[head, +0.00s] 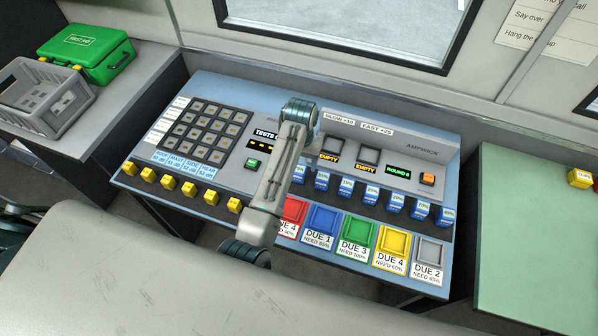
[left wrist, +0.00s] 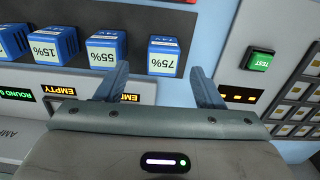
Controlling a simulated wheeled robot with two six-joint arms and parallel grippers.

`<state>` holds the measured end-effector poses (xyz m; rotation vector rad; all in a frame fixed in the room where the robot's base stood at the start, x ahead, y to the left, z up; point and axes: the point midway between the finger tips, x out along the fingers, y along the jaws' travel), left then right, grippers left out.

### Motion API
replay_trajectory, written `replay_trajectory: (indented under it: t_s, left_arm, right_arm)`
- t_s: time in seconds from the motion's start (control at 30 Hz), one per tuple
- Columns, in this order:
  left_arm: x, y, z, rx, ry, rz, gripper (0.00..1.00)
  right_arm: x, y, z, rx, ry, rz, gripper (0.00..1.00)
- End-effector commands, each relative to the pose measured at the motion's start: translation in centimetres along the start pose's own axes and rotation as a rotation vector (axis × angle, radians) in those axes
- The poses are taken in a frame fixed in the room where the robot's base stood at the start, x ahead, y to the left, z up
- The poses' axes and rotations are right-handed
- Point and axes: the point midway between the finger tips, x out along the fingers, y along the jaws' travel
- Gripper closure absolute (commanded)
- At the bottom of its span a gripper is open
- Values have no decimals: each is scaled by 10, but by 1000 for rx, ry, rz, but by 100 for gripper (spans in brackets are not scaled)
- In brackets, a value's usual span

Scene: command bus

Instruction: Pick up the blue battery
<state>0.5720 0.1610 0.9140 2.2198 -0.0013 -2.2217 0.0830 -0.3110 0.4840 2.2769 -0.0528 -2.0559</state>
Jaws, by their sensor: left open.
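Several blue batteries with white percentage labels stand in a row on the console (head: 215,90), right of its middle; one is the 15% battery (head: 346,188). The left wrist view shows the 75% battery (left wrist: 163,57), the 55% battery (left wrist: 106,54) and others to their left. My left gripper (left wrist: 160,78) is open and empty there, with the 75% battery beyond the gap between its fingers, apart from them. In the head view my left arm crosses the console's middle and hides the fingers. My right gripper is not in view.
Yellow blocks (head: 163,181) line the console's front left. Coloured trays, among them a green one (head: 359,235), sit in front of the batteries. A grey crate (head: 68,115) and a green first aid case (head: 90,52) stand at left. A green table (head: 535,240) is at right.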

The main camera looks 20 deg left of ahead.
Motion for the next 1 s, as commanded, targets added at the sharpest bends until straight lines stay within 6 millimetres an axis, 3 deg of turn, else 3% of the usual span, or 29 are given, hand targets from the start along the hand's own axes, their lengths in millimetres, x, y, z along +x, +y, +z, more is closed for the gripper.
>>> replay_trajectory:
  t_s: [0.27, 0.4, 0.6, 0.87, 1.0]
  left_arm:
    - [20, -2, 0, 0, -3, -2, 38]
    - [38, -5, -1, -1, -3, -1, 38]
    - [61, -5, -2, -1, 0, 0, 38]
    - [65, -4, -2, -1, 2, 0, 38]
    - [65, -5, -2, -1, 2, 0, 64]
  right_arm:
    - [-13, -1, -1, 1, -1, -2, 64]
    - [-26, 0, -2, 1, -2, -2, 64]
    - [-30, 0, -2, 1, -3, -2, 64]
    - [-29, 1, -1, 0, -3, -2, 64]
    - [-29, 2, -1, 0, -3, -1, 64]
